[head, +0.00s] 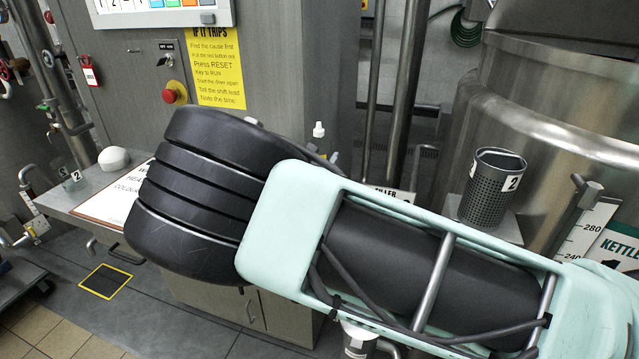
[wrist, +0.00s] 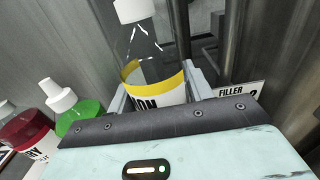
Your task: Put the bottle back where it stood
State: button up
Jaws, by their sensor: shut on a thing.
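A clear bottle (wrist: 150,50) with a white cap stands out in the wrist view, with a yellow band and a white label whose visible letters end in "ON". My gripper (wrist: 158,88) is shut on this bottle, with pale finger parts on both sides of its lower body. The bottle's base is hidden behind the dark edge of my gripper's housing. In the head view my arm hides the gripper and most of the bottle; a small white cap (head: 319,130) shows above the arm, probably the same bottle's.
A green bottle (wrist: 83,112) and a red bottle (wrist: 25,130) stand to the left. A filler sign (wrist: 232,91) is at right, near metal pipes. In the head view, a perforated cup (head: 489,190) marked 2 sits beside the steel kettle (head: 560,130). A shelf (head: 75,200) holds a notice.

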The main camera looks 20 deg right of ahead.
notch_tip(320, 180, down, 5)
jog(key=b, duration=0.3)
jog(key=shift+f+b, duration=0.1)
jog(key=shift+b, duration=0.2)
jog(key=shift+w+f, duration=0.1)
jog(key=shift+w, duration=0.1)
jog(key=o, duration=1.1)
jog(key=shift+r, duration=0.2)
jog(key=b+v, duration=0.3)
jog(key=v, duration=0.9)
